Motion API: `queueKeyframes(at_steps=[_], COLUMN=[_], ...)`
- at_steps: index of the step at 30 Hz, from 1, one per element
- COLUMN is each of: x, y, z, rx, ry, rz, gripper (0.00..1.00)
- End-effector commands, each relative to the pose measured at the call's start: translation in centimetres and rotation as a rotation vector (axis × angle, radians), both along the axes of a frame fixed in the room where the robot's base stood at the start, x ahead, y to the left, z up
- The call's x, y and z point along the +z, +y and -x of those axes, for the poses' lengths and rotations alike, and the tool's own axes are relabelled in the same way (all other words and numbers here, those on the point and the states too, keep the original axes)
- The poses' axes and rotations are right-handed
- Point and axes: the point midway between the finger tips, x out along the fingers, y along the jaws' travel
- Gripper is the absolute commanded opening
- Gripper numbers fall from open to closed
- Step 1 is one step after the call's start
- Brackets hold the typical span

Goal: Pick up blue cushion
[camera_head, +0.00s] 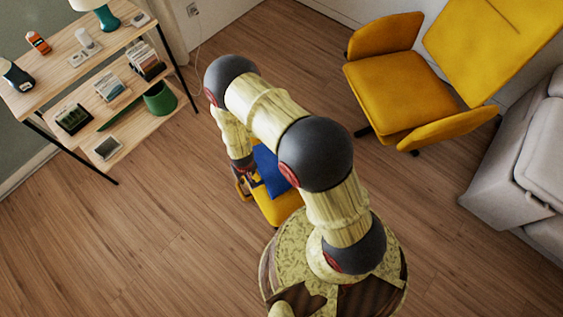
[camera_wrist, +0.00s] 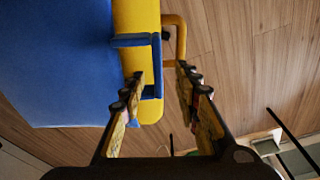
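The blue cushion (camera_head: 268,170) lies on a small yellow seat (camera_head: 277,207) beside my base, partly hidden by my arm. In the wrist view, the cushion (camera_wrist: 55,60) fills the upper left, with the yellow seat (camera_wrist: 130,20) along its right side. A blue strap-like piece (camera_wrist: 157,65) juts out from that side, close to the left fingertip. My gripper (camera_wrist: 160,75) is open, with its two fingers well apart and the strap-like piece in line with the gap. I cannot tell whether a finger touches it. In the head view, my gripper (camera_head: 243,184) is at the cushion's left side.
A wooden shelf unit (camera_head: 75,72) with a lamp and small items stands at the upper left. A yellow armchair (camera_head: 400,95) is at the upper right, and a grey sofa (camera_head: 500,175) is at the right edge. The wooden floor (camera_head: 130,240) at lower left is clear.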

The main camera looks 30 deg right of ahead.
Motion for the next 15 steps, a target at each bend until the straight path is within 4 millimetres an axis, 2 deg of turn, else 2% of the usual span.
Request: queueKeyframes(at_steps=[10, 15], x=[-4.3, -5.0], y=[-0.3, -0.3], z=[-0.6, -0.8], rx=[-0.001, 0.000], ry=[0.000, -0.001], rz=[0.000, 0.000], gripper=[0.32, 0.32])
